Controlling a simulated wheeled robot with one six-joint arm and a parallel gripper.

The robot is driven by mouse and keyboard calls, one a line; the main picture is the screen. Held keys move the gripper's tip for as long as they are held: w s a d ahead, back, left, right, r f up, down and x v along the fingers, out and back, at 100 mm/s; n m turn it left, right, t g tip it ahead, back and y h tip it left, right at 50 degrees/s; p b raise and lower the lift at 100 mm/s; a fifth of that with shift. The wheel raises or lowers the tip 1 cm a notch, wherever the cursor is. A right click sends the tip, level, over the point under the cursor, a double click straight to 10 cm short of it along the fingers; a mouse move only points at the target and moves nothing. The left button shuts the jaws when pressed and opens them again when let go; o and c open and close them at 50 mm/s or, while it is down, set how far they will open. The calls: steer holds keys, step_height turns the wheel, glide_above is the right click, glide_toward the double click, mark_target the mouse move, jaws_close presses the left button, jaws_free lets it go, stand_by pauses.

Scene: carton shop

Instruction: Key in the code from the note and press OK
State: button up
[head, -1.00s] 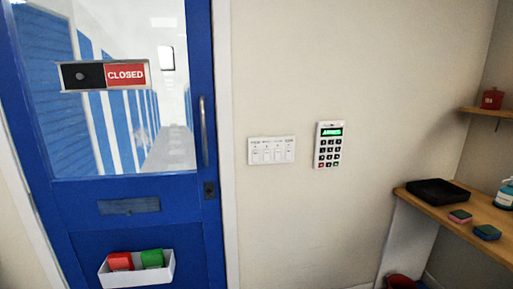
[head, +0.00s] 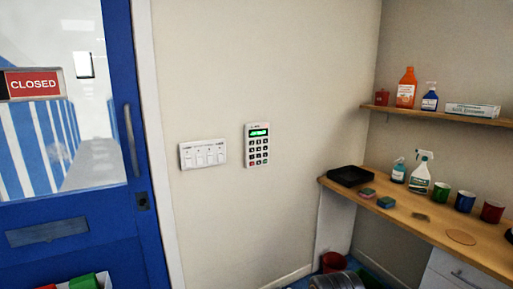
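The keypad (head: 257,145) is on the cream wall near the middle of the head view. It is a white upright panel with a lit green display (head: 259,133) at the top and rows of dark keys below. The display text is too small to read, and so are the key labels. A reddish key shows at the keypad's lower left. I cannot pick out a note with a code in this view. My gripper is not in view.
A white switch panel (head: 203,154) is left of the keypad. A blue door (head: 60,232) with a CLOSED sign (head: 33,84) stands at left. At right, a wooden counter (head: 400,212) holds a black tray (head: 351,175), bottles and cups. A shelf (head: 440,116) is above; a red bin (head: 333,262) is below.

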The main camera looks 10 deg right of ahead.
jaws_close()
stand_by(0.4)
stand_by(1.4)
